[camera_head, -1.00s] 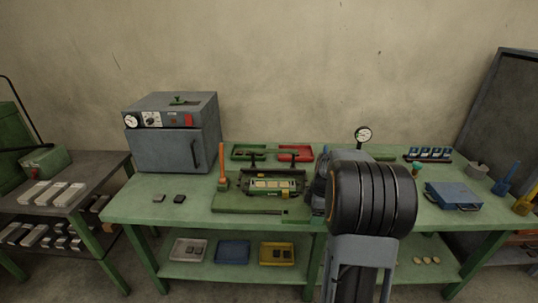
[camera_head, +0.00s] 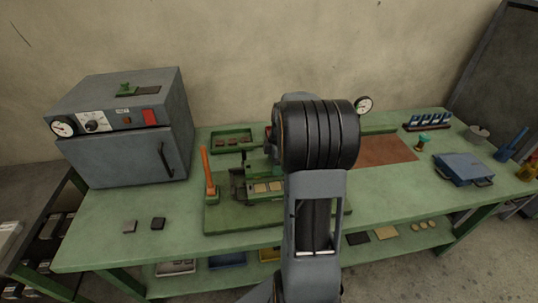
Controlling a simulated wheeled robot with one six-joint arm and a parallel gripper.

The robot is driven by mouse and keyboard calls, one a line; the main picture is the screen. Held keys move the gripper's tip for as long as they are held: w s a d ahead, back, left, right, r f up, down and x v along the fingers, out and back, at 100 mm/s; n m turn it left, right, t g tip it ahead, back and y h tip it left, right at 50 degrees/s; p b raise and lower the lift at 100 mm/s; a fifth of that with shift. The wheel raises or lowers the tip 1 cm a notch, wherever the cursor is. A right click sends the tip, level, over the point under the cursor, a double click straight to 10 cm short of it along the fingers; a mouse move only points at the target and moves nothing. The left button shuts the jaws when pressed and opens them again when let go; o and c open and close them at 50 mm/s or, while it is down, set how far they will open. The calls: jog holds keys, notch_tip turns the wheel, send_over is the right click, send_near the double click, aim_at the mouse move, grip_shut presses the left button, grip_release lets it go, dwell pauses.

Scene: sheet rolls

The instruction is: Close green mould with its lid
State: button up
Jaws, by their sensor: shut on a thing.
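The green mould (camera_head: 265,188) lies in the fixture on the green base board (camera_head: 222,216) in mid-bench, with pale cells showing on top. Its right part is hidden behind my arm. A green-knobbed piece (camera_head: 125,88) stands on top of the grey oven; I cannot tell whether it is the mould's lid. Another green-knobbed piece (camera_head: 423,140) stands on the bench at the right. My arm's dark ribbed joint and grey link cover the middle of the view. My gripper is hidden behind them, so its hold does not show.
The grey oven (camera_head: 125,130) stands at the left of the bench. An orange-handled tool (camera_head: 209,177) stands beside the fixture. A green tray (camera_head: 232,140) is behind it. Right are a brown mat (camera_head: 385,151), gauge (camera_head: 364,104) and blue box (camera_head: 463,169). Two dark blocks lie front left.

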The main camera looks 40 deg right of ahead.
aim_at(275, 186)
jog(key=shift+w+f+b, duration=0.1)
jog(key=shift+f+b, duration=3.4)
jog(key=shift+f, duration=1.25)
jog(key=o, duration=1.5)
jog(key=shift+o, duration=0.2)
jog(key=shift+f, duration=0.1)
jog(key=r, duration=0.4)
jog(key=d+r, duration=0.1)
jog(key=r, duration=0.4)
jog(key=s+r, duration=0.1)
jog(key=r, duration=0.4)
jog(key=shift+d, duration=0.25)
jog(key=shift+f, duration=0.1)
